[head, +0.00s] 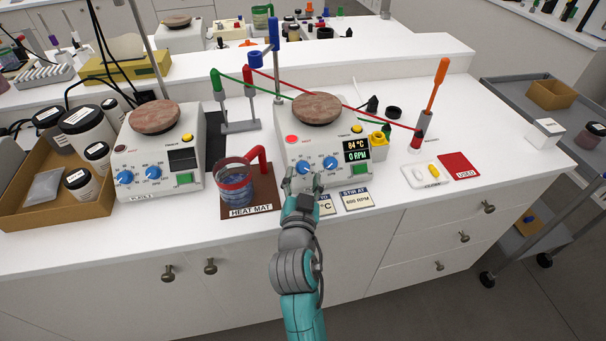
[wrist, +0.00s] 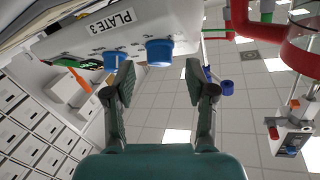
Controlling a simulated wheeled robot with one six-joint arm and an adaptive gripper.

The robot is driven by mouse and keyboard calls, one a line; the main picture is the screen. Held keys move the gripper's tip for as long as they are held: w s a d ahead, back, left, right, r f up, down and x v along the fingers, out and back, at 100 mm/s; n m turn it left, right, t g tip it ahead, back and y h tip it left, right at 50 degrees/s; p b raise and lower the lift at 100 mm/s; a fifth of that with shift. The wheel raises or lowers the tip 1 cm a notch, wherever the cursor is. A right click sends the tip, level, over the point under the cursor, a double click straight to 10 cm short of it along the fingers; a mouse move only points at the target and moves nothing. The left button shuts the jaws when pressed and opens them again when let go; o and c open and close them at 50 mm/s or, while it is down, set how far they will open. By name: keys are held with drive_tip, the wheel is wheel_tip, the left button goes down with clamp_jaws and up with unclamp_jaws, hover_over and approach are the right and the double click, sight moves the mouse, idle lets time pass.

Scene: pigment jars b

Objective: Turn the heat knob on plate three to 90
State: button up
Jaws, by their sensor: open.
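Plate three is a white hot plate (head: 290,150) with a round brown top, a lit red light and a display reading 84 °C and 0 RPM. Its label reads PLATE 3 in the wrist view (wrist: 112,22). Two blue knobs sit on its front: the left one (head: 304,169), which appears in the wrist view (wrist: 158,52), and the right one (head: 330,163), also in the wrist view (wrist: 113,60). My gripper (head: 303,182) is open in front of the left knob. In the wrist view its fingers (wrist: 160,82) stand either side of that knob, with no clear contact.
A beaker with a red holder (head: 236,180) stands on the brown heat mat (head: 265,205) at left. Set-point cards (head: 356,200) lie in front of the plate. Another hot plate (head: 155,165) is farther left. A white tray (head: 425,176) and red USED mat (head: 459,165) lie right.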

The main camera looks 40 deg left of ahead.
drive_tip(key=v, duration=1)
drive_tip(key=shift+d, duration=0.1)
drive_tip(key=s+d+f+h, duration=0.1)
drive_tip(key=s+d+f, duration=0.1)
drive_tip(key=d+f, duration=0.5)
drive_tip(key=s+d+f+h, duration=0.1)
drive_tip(key=s+d+f, duration=0.15)
drive_tip(key=d, duration=0.85)
drive_tip(key=s+d+f+h, duration=0.1)
drive_tip(key=s+d+f, duration=0.25)
drive_tip(key=d, duration=0.55)
drive_tip(key=s+d+r+m+h, duration=0.1)
drive_tip(key=s+d+h, duration=0.2)
drive_tip(key=s+d, duration=0.5)
drive_tip(key=s+d+r+m+h, duration=0.2)
drive_tip(key=s+d, duration=0.6)
drive_tip(key=s, duration=0.4)
drive_tip(key=shift+s+h, duration=0.2)
drive_tip(key=shift+h, duration=0.6)
